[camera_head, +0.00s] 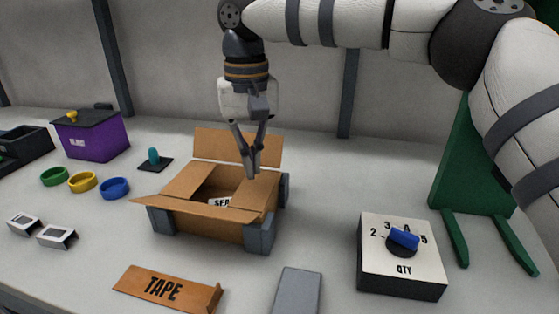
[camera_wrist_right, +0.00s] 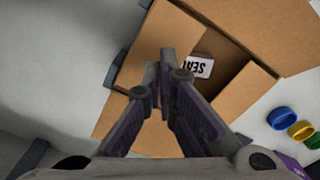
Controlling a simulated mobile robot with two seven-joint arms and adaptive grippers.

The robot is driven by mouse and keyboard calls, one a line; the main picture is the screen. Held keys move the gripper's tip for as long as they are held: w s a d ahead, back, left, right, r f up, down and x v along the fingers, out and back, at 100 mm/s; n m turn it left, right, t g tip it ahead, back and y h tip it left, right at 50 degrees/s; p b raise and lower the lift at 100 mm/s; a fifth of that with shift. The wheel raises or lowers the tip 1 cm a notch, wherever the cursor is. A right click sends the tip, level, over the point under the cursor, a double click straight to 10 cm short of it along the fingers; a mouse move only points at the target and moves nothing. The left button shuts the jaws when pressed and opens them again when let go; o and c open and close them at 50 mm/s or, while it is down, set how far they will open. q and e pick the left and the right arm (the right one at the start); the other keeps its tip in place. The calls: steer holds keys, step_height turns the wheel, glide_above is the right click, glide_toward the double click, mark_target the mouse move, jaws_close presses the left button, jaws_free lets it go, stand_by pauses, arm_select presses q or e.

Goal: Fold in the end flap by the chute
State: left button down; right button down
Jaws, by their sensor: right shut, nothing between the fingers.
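An open brown cardboard box (camera_head: 200,224) stands on the table, held at its corners by grey blocks. Its end flap on the green chute's side (camera_head: 256,190) leans inward over the opening; it also shows in the right wrist view (camera_wrist_right: 140,62). The opposite end flap (camera_head: 188,184) also leans inward. The back long flap (camera_head: 240,148) stands up, and the front long flap (camera_head: 190,208) sticks outward. A white label (camera_head: 220,202) shows inside. My right gripper (camera_head: 251,172) is shut and empty, its tips just over the chute-side flap; contact is unclear. My left gripper is out of view.
A green chute-like stand (camera_head: 470,165) with two prongs is at right. A quantity dial box (camera_head: 402,255), an orange TAPE piece (camera_head: 168,288) and a grey block (camera_head: 297,291) lie in front. Coloured rings (camera_head: 83,182) and a purple box (camera_head: 90,136) are at left.

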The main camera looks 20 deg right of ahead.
mark_target(253, 189)
step_height(253, 189, up, 6)
steer(key=shift+r, duration=0.15)
stand_by(0.6)
